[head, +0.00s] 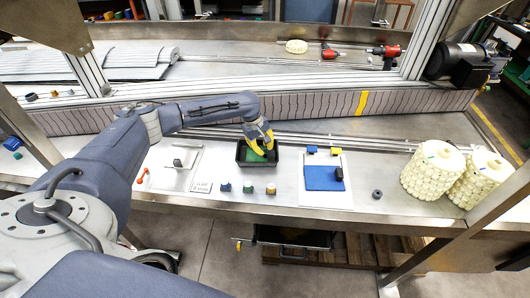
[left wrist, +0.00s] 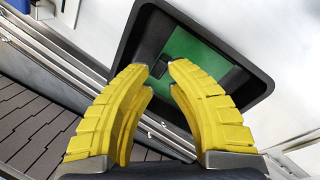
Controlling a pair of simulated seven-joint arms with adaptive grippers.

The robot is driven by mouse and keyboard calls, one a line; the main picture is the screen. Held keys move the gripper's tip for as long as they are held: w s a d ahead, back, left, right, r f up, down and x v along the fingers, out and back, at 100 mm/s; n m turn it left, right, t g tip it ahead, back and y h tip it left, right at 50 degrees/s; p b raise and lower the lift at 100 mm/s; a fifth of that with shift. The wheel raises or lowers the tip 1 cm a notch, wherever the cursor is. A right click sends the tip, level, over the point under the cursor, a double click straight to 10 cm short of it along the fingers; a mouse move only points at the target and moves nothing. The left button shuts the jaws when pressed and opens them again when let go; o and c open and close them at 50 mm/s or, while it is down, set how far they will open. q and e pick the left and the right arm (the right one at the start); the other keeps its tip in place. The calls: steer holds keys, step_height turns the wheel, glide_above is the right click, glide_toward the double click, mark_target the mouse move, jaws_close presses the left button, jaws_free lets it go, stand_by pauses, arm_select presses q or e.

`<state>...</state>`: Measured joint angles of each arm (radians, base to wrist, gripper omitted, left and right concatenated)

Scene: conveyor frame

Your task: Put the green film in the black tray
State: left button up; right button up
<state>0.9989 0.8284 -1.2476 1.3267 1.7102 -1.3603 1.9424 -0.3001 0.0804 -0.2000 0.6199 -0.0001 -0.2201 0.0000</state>
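The black tray (head: 270,163) stands on the steel bench, left of centre in the head view; its rim also shows in the left wrist view (left wrist: 262,84). The green film (head: 252,157) lies inside the tray; it also shows in the left wrist view (left wrist: 202,63). A small black block (left wrist: 157,71) is at the film, near the yellow fingertips. My left gripper (head: 263,146) reaches down at the tray. Its fingertips are a short gap apart with the block between or just beyond them; I cannot tell whether they touch it. My right gripper is not in view.
A clear plate (head: 176,167) lies left. Several small coloured knobs (head: 248,187) stand in front. Cream rollers (head: 433,171) stand at right. A rail runs behind the tray.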

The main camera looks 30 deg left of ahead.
mark_target(259, 157)
arm_select(q)
steer(key=v, duration=0.8)
steer(key=shift+r, duration=0.35)
